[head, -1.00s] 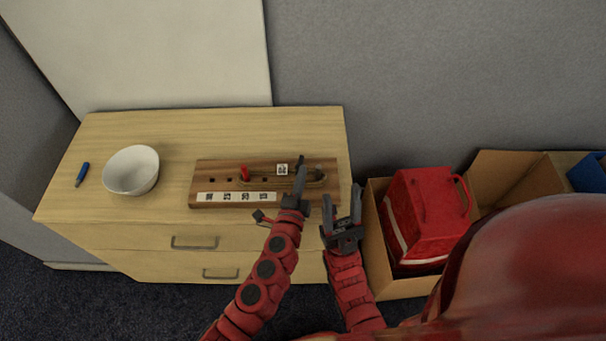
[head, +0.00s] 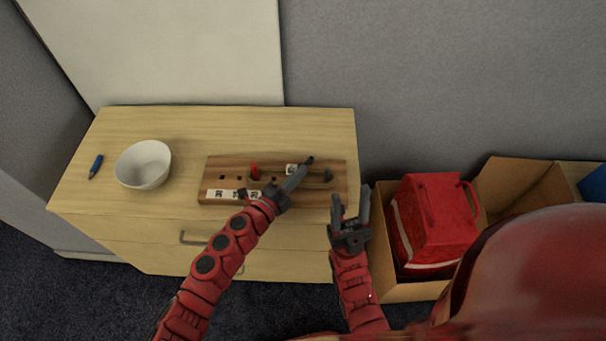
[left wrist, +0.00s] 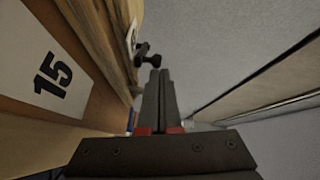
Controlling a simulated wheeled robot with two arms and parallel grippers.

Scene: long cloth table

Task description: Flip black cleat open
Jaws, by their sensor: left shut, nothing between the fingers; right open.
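A wooden board (head: 220,170) lies on the dresser top. A red cleat (head: 255,171) stands on it left of the middle. The black cleat (head: 327,175) is a small dark piece near the board's right end; its exact pose is too small to tell. My left gripper (head: 308,161) is shut and empty, reaching over the board with its tips pointing up and right, left of the black cleat. In the left wrist view, a black knobbed piece (left wrist: 148,55), probably the cleat, shows just beyond the closed fingertips (left wrist: 158,75). My right gripper (head: 350,200) is open and empty, right of the board's front corner.
White number cards (head: 222,195) line the board's front edge; a "15" card (left wrist: 55,75) shows in the left wrist view. A white bowl (head: 143,165) and blue marker (head: 96,167) sit left. A cardboard box (head: 400,291) with a red bag (head: 436,220) stands right.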

